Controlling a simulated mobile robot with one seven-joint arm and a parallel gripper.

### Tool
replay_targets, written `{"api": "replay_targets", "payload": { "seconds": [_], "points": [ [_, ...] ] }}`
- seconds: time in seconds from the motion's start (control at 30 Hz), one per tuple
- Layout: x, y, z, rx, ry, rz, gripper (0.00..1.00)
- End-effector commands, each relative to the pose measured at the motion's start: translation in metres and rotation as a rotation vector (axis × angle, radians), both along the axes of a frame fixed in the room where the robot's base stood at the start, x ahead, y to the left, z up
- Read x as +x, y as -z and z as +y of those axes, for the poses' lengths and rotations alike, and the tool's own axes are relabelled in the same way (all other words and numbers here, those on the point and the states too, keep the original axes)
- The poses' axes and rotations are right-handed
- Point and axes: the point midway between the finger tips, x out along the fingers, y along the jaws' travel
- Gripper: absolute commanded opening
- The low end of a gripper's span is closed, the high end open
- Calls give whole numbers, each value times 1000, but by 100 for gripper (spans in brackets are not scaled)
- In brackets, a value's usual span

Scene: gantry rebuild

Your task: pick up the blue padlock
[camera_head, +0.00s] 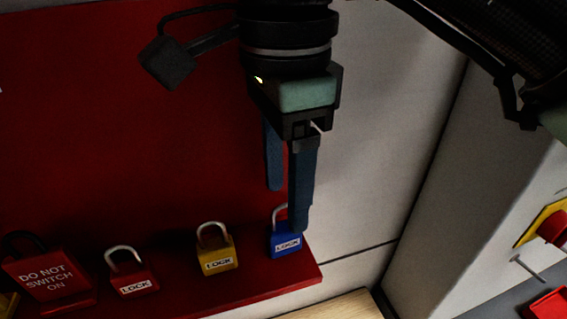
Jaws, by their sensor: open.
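The blue padlock (286,241) stands upright on the red shelf (235,292), close to its right end. It has a white label reading LOCK and a silver shackle. My gripper (287,210) points down above it with two blue fingers. The fingers are open, with a gap between them. The nearer right finger overlaps the padlock's top and hides part of the shackle. I cannot tell whether this finger touches the padlock or hangs in front of it. Nothing shows held between the fingers.
A yellow padlock (217,256) and a red padlock (133,278) stand left of the blue one. A red DO NOT SWITCH ON tag (48,280) is at the far left. A red panel (130,150) rises behind. A wooden surface (340,306) lies below right.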

Motion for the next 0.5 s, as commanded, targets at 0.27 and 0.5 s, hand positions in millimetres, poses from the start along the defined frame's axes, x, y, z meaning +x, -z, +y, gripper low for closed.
{"api": "replay_targets", "payload": {
  "seconds": [0.27, 0.5],
  "points": [
    [0, 22, 0, 1, 0, 0, 62],
    [1, 53, 1, 4, 0, 3, 62]
  ]
}}
